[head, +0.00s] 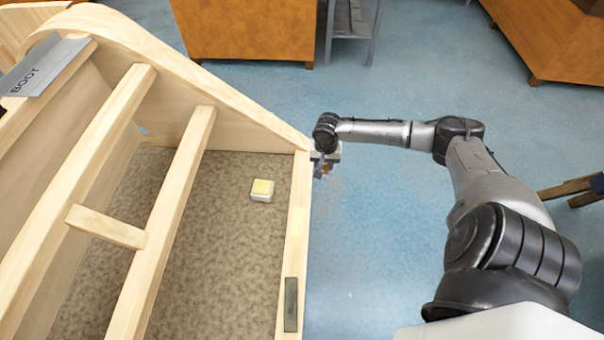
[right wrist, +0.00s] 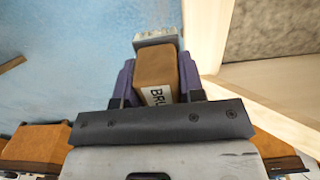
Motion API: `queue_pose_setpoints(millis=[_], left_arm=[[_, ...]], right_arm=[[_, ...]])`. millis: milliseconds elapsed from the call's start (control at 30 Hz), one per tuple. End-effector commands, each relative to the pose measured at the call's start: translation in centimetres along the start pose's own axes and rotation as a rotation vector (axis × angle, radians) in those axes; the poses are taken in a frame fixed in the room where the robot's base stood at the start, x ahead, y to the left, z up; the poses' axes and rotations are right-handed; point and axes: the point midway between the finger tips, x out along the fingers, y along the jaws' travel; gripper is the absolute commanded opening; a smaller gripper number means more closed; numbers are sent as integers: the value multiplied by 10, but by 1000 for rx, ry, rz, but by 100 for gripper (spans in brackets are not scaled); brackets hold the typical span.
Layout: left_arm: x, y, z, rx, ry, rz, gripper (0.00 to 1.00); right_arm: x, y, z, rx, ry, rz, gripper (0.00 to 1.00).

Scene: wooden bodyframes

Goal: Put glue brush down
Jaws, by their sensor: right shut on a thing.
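My right gripper (head: 324,166) is beside the outer right edge of the wooden bodyframe (head: 302,190), near its far corner. In the right wrist view the gripper (right wrist: 158,82) is shut on the glue brush (right wrist: 154,70), a brown block with a partly visible label starting "BRU" and a pale bristle end pointing away from the wrist. The brush is off the floor, with the frame's wood to its right. In the head view it is small and mostly hidden by the gripper. My left gripper is not in view.
A small white block with a yellow top (head: 262,190) sits on the speckled brown panel (head: 235,240) inside the frame. A dark grey strip (head: 290,303) lies on the near right rail. A "BOOT" plate (head: 42,68) is at upper left. Orange-brown cabinets (head: 248,28) stand behind.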

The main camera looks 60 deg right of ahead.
Motion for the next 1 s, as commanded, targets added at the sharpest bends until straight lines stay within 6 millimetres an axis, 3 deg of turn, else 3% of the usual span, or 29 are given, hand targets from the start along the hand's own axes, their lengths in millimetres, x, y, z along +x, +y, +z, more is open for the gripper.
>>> queue_pose_setpoints(millis=[200, 400, 733, 1000], left_arm=[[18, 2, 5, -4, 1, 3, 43], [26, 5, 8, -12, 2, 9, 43], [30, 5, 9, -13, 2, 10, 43], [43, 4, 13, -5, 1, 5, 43]], right_arm=[[26, -40, -12, 1, 0, -5, 17], [41, -64, -20, 0, 1, -2, 17], [50, -74, -22, -1, 0, 0, 17], [83, -73, -22, -1, 0, 1, 17]])
